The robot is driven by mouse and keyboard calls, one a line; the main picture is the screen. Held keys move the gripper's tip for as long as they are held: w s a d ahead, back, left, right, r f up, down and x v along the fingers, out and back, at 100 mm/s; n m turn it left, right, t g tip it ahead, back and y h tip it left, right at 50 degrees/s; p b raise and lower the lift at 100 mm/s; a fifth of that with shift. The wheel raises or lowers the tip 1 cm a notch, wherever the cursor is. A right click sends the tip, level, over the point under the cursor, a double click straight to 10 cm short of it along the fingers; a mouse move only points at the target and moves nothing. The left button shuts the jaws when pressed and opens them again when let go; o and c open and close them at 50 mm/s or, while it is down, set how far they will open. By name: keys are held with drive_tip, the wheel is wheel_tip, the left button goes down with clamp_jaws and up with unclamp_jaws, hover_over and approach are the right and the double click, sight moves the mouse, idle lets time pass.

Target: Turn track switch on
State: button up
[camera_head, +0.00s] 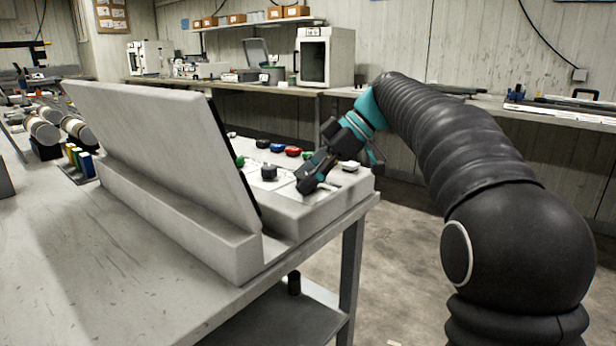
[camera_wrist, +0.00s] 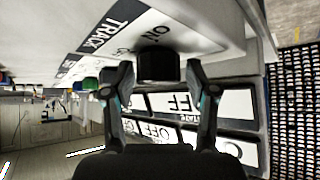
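In the wrist view a black knob (camera_wrist: 158,66) sits on a white plate with an "ON" marking beside it. A dark label reading "TRACK" (camera_wrist: 103,32) lies to its left, and "OFF" markings show below. My gripper (camera_wrist: 159,72) has its two fingers apart, one on each side of the knob; I cannot tell if either touches it. In the head view my gripper (camera_head: 312,180) is low over the right part of the control console (camera_head: 322,205). It hides what is directly under it there, so I cannot pick out the track knob in that view.
Another black knob (camera_head: 268,172) and several coloured buttons, including a red one (camera_head: 293,151), sit on the console. Its raised slanted panel (camera_head: 165,140) stands left of my gripper. The console rests on a table (camera_head: 110,265). Open floor (camera_head: 395,235) lies to the right.

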drive_tip(key=shift+d, duration=0.1)
drive_tip(key=c, duration=0.8)
drive_tip(key=shift+o, duration=0.2)
drive_tip(key=shift+f+m+t+b, duration=0.15)
drive_tip(key=shift+m+t+b, duration=0.15)
drive_tip(key=shift+m+b, duration=0.15)
drive_tip(key=m+t+b, duration=0.2)
drive_tip(key=shift+s+f+m+b, duration=0.1)
drive_tip(key=shift+m+b, duration=0.25)
drive_tip(key=shift+b, duration=0.05)
drive_tip(key=m+t+b, duration=0.1)
drive_tip(key=m+t+h+b, duration=0.1)
drive_tip(key=m, duration=0.1)
drive_tip(key=shift+a+m+t, duration=0.2)
drive_tip(key=shift+m+t, duration=0.1)
drive_tip(key=shift+t, duration=0.1)
drive_tip(key=m+t+h, duration=0.2)
drive_tip(key=m, duration=0.1)
drive_tip(key=m+t+h, duration=0.1)
drive_tip(key=m, duration=0.1)
drive_tip(key=shift+r, duration=0.3)
drive_tip(key=shift+f+m+t+h+p, duration=0.1)
drive_tip(key=shift+m+t+h+p, duration=0.3)
drive_tip(key=shift+m+h, duration=0.8)
drive_tip(key=shift+m+t+h+p, duration=0.35)
drive_tip(key=shift+m+h, duration=0.35)
drive_tip(key=shift+m, duration=0.9)
drive_tip(key=shift+d, duration=0.1)
